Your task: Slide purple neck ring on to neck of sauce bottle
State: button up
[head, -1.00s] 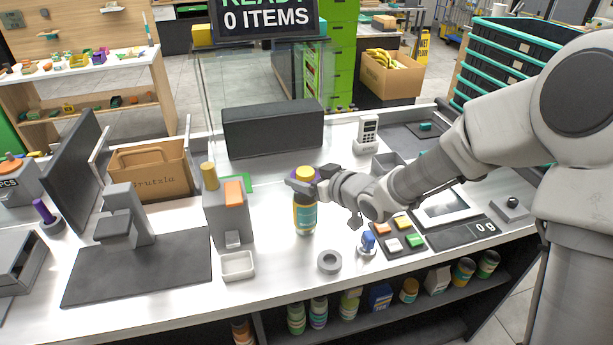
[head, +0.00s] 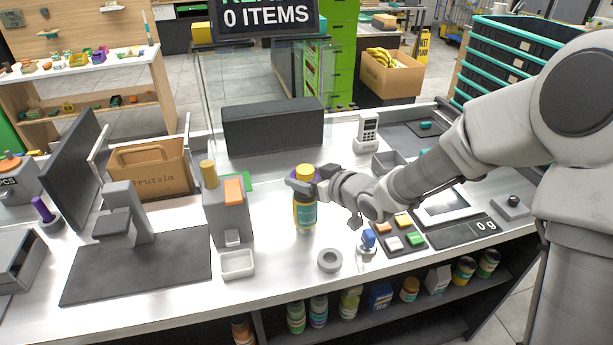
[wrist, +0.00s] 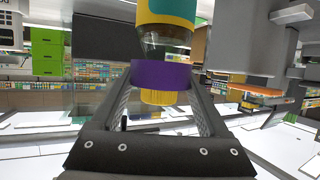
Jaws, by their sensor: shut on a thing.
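The sauce bottle (head: 305,217) stands upright on the white counter. It has a teal and orange label and a yellow cap (head: 305,170). In the wrist view the bottle (wrist: 165,42) appears upside down, its cap (wrist: 163,98) lowest. My gripper (head: 303,183) is at the bottle's top, its fingers shut on the purple neck ring (wrist: 161,75). The ring appears to be around the bottle's top, with the cap showing beyond it and clear bottle shoulder on the other side. The fingers hide the ring's sides; whether it touches the shoulder is unclear.
A grey ring (head: 330,260) lies in front of the bottle. A grey dispenser (head: 225,215) and white tray (head: 237,264) stand to the left. A blue-topped stamp (head: 368,242) and a button pad (head: 398,247) are at right. A dark box (head: 272,127) stands behind.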

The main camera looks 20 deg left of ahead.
jog(key=shift+f+b, duration=0.35)
jog(key=shift+f, duration=0.1)
dwell(1.7)
jog(key=o, duration=0.7)
jog(key=shift+r, duration=0.2)
jog(key=shift+r+p, duration=3.5)
jog(key=shift+r, duration=0.45)
